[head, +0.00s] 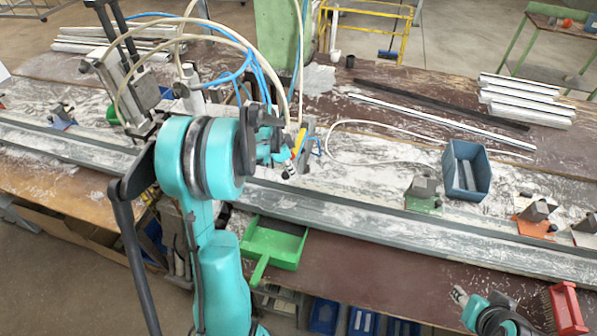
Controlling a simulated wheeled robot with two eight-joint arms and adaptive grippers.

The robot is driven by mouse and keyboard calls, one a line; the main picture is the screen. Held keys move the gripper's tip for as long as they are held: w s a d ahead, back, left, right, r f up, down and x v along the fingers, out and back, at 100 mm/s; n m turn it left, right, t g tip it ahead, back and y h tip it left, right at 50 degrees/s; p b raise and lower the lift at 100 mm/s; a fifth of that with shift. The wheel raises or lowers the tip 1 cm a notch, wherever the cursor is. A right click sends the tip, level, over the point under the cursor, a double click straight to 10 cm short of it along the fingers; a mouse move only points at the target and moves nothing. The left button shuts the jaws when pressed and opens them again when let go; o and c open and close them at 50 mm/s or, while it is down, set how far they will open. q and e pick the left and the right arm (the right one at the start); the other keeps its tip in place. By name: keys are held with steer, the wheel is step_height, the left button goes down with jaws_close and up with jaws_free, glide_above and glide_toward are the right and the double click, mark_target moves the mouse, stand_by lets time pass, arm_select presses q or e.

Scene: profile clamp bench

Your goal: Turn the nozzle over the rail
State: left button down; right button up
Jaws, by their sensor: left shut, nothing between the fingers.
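The long grey rail (360,217) runs across the bench from the left to the lower right. My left arm reaches in front of it, and my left gripper (289,171) is shut and empty just above the rail's far side. A grey and yellow fitting with blue hoses (305,135) stands right behind the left gripper; it may be the nozzle, but my arm and the hoses partly cover it. I cannot tell whether the gripper touches it. My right gripper (459,295) is low at the right, in front of the bench, and its opening cannot be made out.
A green dustpan (272,246) lies at the rail's near side. A blue bin (466,170) and several small clamps (424,190) stand along the right. A red brush (565,308) is near my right gripper. Loose hoses arch over my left arm.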

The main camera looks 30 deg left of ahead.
stand_by(0.5)
arm_select(q)
step_height(320, 180, up, 9)
steer(key=shift+w+d, duration=0.2)
steer(key=shift+w, duration=0.05)
stand_by(0.3)
steer(key=s+d+f+n+t+y+b, duration=0.2)
steer(key=s+d+f+n+b, duration=0.15)
steer(key=s+d+b, duration=0.65)
steer(key=s+d+f+n+t+b, duration=0.2)
steer(key=s+d+f+n+b, duration=0.2)
steer(key=s+d+f, duration=0.4)
steer(key=shift+s+d+f+b, duration=0.2)
steer(key=shift+d+f+b, duration=0.25)
steer(key=shift+d+f, duration=0.2)
